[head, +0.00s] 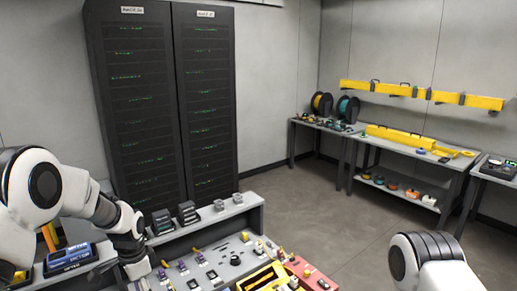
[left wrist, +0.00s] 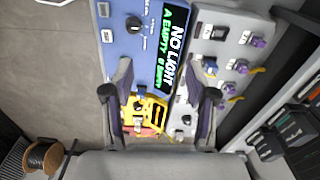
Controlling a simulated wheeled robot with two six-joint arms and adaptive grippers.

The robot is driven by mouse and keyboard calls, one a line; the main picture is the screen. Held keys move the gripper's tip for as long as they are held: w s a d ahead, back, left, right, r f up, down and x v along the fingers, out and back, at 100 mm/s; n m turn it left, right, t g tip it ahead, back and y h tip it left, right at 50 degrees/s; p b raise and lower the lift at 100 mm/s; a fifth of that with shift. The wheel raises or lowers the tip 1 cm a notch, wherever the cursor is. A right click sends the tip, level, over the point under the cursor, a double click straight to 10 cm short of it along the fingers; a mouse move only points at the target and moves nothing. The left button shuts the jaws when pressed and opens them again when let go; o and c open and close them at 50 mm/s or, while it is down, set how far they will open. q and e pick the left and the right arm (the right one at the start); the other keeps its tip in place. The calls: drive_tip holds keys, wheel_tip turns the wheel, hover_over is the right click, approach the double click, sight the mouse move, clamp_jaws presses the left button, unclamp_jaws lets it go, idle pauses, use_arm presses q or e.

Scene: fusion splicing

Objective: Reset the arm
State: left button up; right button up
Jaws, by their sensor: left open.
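My left arm comes in from the left in the head view and bends down over the workbench. In the left wrist view my left gripper (left wrist: 164,85) has its two fingers spread wide, with nothing held between them. Below the fingers are a blue panel (left wrist: 150,55) with a black knob and a display (left wrist: 172,50) reading "NO LIGHT", with "A EMPTY" under it. A yellow device (left wrist: 150,108) shows between the fingers. My right arm shows only as a white link at the lower right of the head view; its gripper is out of frame.
The workbench (head: 200,240) carries several small purple and yellow connectors and a red panel (head: 309,272). Dark server racks (head: 160,100) stand behind it. Side tables (head: 410,147) with tools and cable reels line the far wall. Open floor (head: 330,220) lies between. A spool (left wrist: 43,157) shows in the left wrist view.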

use_arm(q)
wheel_tip(320, 180, down, 9)
drive_tip(key=s+d+n, duration=0.2)
drive_tip(key=s, duration=0.1)
drive_tip(key=s+d+f+n, duration=0.1)
drive_tip(key=s+f+n, duration=0.45)
drive_tip(key=s, duration=1.05)
drive_tip(key=s+d+f+n, duration=0.1)
drive_tip(key=s+f+n, duration=0.2)
drive_tip(key=s+f, duration=0.85)
wheel_tip(320, 180, down, 9)
drive_tip(key=s+b, duration=0.2)
drive_tip(key=b, duration=1.1)
drive_tip(key=shift+s+d+r, duration=0.15)
drive_tip(key=shift+s, duration=0.25)
use_arm(e)
wheel_tip(320, 180, down, 14)
drive_tip(key=shift+w+r, duration=0.2)
drive_tip(key=shift+w, duration=0.25)
use_arm(q)
drive_tip(key=shift+w, duration=0.1)
use_arm(e)
drive_tip(key=shift+w, duration=0.1)
use_arm(q)
drive_tip(key=shift+o, duration=0.5)
